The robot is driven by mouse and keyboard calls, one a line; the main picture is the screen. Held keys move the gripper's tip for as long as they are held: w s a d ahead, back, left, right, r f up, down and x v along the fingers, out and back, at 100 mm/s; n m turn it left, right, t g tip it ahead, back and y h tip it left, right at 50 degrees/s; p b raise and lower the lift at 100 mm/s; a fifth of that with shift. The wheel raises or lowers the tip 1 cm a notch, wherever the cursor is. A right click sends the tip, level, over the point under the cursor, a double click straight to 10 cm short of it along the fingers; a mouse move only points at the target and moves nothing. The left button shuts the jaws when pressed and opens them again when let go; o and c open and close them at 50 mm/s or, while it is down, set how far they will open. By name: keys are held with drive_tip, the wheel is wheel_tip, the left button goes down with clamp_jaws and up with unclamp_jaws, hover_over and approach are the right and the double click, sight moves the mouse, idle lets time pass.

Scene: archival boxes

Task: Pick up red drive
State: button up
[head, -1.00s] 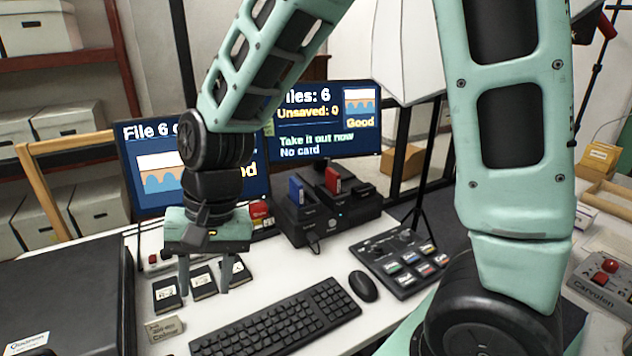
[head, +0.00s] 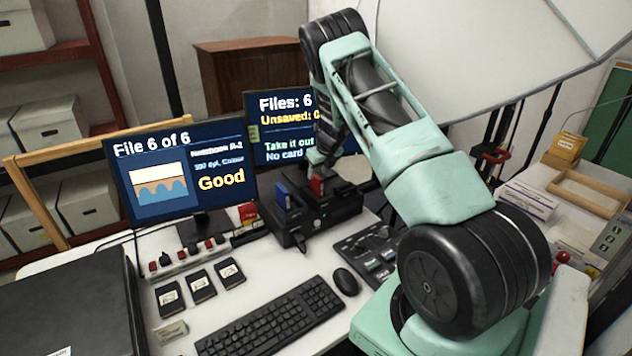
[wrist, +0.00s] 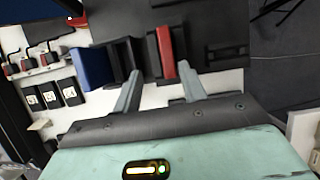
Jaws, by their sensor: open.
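The red drive (head: 317,186) stands upright in a black dock (head: 322,217) in front of the right monitor. In the wrist view the red drive (wrist: 166,52) shows between the tips of my open gripper (wrist: 159,73), closer to the right finger. A black upright piece lies between it and the left finger. I cannot tell whether a finger touches the drive. In the head view my gripper (head: 322,158) is just above the dock, partly hidden by my arm. A blue drive (head: 283,196) stands in the dock to the left; it also shows in the wrist view (wrist: 92,68).
Two monitors stand behind; the left one (head: 185,180) reads "File 6 of 6". A keyboard (head: 270,315), a mouse (head: 346,281) and three black cards (head: 201,286) lie in front. A button panel (head: 370,250) is right of the dock. A black case (head: 70,300) fills the left.

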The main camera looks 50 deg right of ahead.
sight(318, 177)
drive_tip(key=shift+d+f, duration=0.2)
drive_tip(key=shift+d, duration=0.2)
drive_tip(key=shift+d+f, duration=0.1)
drive_tip(key=shift+f, duration=0.2)
drive_tip(key=shift+p+x, duration=1.9)
drive_tip(key=shift+x, duration=1.45)
drive_tip(key=shift+w+d+r, duration=0.15)
clamp_jaws()
